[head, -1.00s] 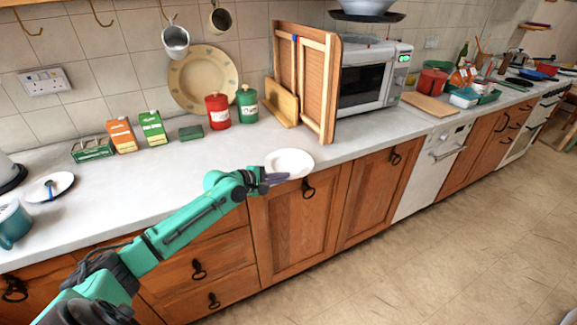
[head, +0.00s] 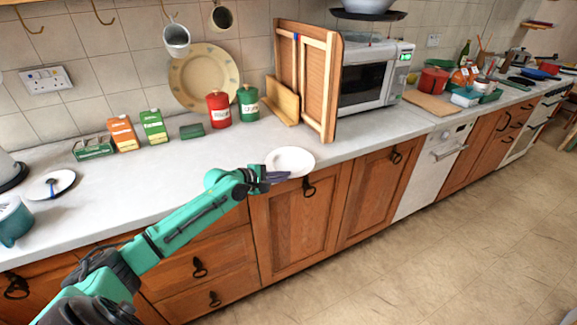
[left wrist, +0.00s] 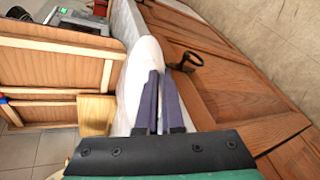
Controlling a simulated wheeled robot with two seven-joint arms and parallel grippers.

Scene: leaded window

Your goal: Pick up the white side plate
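The white side plate (head: 290,160) is at the front edge of the counter, below the wooden rack. My left gripper (head: 276,178) reaches it from the left, at its near rim. In the left wrist view the plate (left wrist: 143,62) shows nearly edge-on, and its rim runs between the two dark fingers (left wrist: 161,95). The fingers are close together with the rim in the narrow gap, so the gripper looks shut on it. I cannot tell whether the plate is clear of the counter. My right gripper is not in view.
A wooden rack (head: 322,88) and a microwave (head: 370,85) stand behind the plate. Red (head: 218,110) and green (head: 247,103) canisters stand left of the rack. Cupboard doors (head: 300,225) lie below the counter edge.

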